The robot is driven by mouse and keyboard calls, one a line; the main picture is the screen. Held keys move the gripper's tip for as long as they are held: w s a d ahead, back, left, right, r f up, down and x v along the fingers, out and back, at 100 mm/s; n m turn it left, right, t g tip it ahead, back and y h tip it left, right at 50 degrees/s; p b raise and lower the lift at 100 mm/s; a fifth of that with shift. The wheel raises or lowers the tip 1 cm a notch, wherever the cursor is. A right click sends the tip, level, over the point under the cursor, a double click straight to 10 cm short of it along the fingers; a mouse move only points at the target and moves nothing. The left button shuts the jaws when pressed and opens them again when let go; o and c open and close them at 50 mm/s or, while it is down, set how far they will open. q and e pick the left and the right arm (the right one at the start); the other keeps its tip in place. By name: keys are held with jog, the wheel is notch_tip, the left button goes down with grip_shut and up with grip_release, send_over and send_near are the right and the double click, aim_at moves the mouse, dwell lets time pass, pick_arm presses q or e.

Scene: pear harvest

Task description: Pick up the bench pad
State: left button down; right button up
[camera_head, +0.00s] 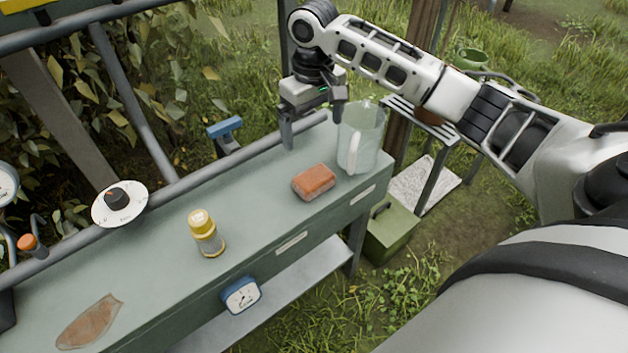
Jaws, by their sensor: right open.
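An orange-brown block (314,182), which looks like the bench pad, lies flat on the green-grey bench top (262,190) near its right end. My right gripper (313,122) hangs over the back edge of the bench, above and behind the block, with its fingers apart and nothing between them. It is clear of the block. A clear jug (361,138) with a handle stands upright just right of the gripper, close to its right finger. My left gripper is out of view.
A yellow-capped bottle (206,234) stands mid-bench. A flat brown piece (90,322) lies at the front left. A dial (119,203) sits by the back rail. A green box (388,228) stands on the ground at right.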

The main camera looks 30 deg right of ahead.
send_near(314, 176)
jog(key=f, duration=0.5)
jog(key=shift+w+d+f, duration=0.1)
jog(key=shift+w+d, duration=0.05)
jog(key=shift+w, duration=0.05)
jog(key=shift+s+f, duration=0.2)
jog(key=shift+f, duration=2.5)
jog(key=c, duration=0.9)
